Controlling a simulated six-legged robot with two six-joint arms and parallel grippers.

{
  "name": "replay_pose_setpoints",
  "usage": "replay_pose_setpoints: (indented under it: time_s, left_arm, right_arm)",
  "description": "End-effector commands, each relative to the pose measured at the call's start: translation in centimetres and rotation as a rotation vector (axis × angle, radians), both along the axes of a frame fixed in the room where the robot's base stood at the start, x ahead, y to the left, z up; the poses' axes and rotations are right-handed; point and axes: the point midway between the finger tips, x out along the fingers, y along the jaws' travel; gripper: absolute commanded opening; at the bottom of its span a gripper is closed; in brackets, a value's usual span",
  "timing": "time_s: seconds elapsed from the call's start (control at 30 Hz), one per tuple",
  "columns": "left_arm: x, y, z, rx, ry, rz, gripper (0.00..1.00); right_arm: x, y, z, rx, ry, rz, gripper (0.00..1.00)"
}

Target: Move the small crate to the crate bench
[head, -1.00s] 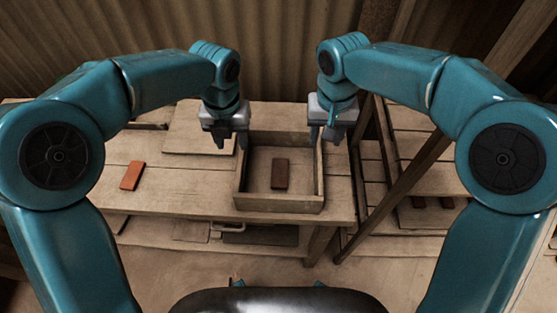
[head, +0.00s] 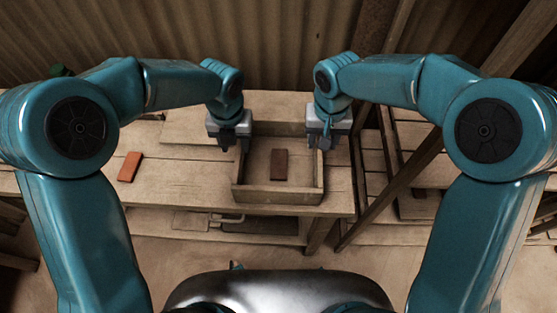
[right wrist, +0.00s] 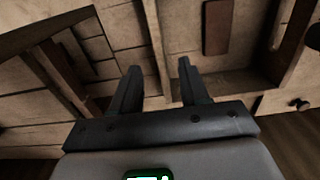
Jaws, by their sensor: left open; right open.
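The small crate (head: 278,195) is an open wooden box standing on a wooden bench, with one dark brown tile (head: 279,164) lying inside. My left gripper (head: 236,146) is open, pointing down at the crate's left wall. My right gripper (head: 321,146) is open, pointing down at the right wall. In the right wrist view, its two fingers (right wrist: 158,88) are apart close to the crate's side, and the tile (right wrist: 216,27) shows beyond them. I cannot tell whether the fingers straddle or touch the walls. Which surface is the crate bench is not clear.
An orange-red tile (head: 130,167) lies on the bench (head: 190,184) to the left of the crate. A flat board (head: 185,127) lies behind. A slanted wooden post (head: 392,190) stands right of the bench, with slatted shelving (head: 425,172) beyond it. A corrugated wall closes the back.

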Motion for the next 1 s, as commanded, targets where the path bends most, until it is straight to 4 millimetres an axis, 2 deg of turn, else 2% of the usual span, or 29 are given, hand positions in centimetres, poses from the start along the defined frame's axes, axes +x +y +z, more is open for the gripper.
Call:
replay_pose_setpoints:
  time_s: [0.1,0.3,0.5,0.67,0.93,0.97,1.0]
  left_arm:
    - [0.0,0.0,-2.6,0.0,0.006,-0.001,0.45]
    - [0.1,0.0,-6.3,0.0,0.004,0.0,0.45]
    - [0.2,0.0,-8.8,0.0,0.002,0.0,0.45]
    - [0.2,0.0,-9.6,0.0,0.001,0.0,0.45]
    - [0.2,0.0,-9.7,-0.001,0.001,0.0,0.45]
    - [0.2,0.0,-9.7,-0.001,0.001,0.0,0.38]
    - [0.2,0.0,-9.7,-0.001,0.001,0.0,0.25]
  right_arm:
    - [0.0,-0.1,-2.5,-0.002,0.005,0.0,0.45]
    - [0.1,0.0,-6.3,-0.001,0.004,0.0,0.45]
    - [0.2,0.0,-8.8,-0.001,0.002,0.0,0.45]
    - [0.2,0.0,-9.6,0.0,0.0,0.0,0.45]
    - [0.2,0.0,-9.7,0.0,0.0,0.0,0.45]
    - [0.2,0.0,-9.7,0.0,0.0,0.0,0.38]
    - [0.2,0.0,-9.7,0.0,0.0,0.0,0.25]
